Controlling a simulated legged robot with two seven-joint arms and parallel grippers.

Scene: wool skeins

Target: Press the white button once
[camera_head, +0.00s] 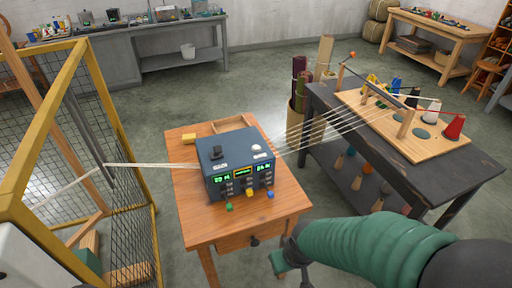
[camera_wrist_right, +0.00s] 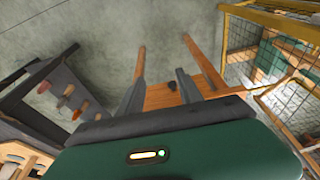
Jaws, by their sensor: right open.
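A dark blue control box (camera_head: 236,165) with green digital displays sits on a small wooden table (camera_head: 188,222). On its top, at the right, is a round white button (camera_head: 257,149); a black knob or switch (camera_head: 216,153) is at the left. My right gripper (camera_head: 284,262) is low, in front of the table's right front corner, below and apart from the button. In the right wrist view its two dark fingers (camera_wrist_right: 159,88) are spread with nothing between them. The button and box cannot be made out there. My left gripper is not in view.
Pale strands run from the box to a pegged wooden board (camera_head: 400,135) on a dark table (camera_head: 461,176) at right. A yellow-framed mesh cage (camera_head: 85,75) stands at left. Space above the box is clear.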

